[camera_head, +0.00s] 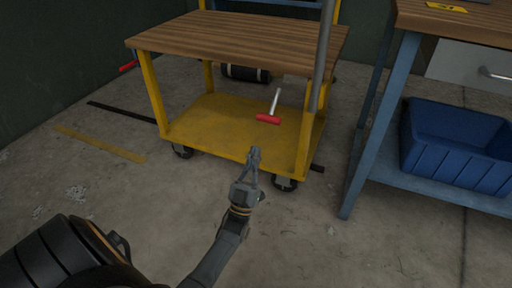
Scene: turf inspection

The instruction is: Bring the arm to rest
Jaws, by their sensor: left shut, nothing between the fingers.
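My left gripper (254,157) is at the picture's middle, its arm coming up from the bottom. Its fingers are together with nothing between them. In the picture it overlaps the front edge of the yellow cart's lower shelf (215,118); I cannot tell how far apart they are. A tool with a red handle and a pale shaft (268,119) lies on that shelf, beyond my fingertips. My right gripper does not show.
The cart has a wooden top (240,38) and black wheels. A blue-framed workbench (380,125) stands at the right, with a blue bin (455,150) on its lower shelf. A dark cylinder (246,73) lies behind the cart. The concrete floor (330,250) in front is mostly clear.

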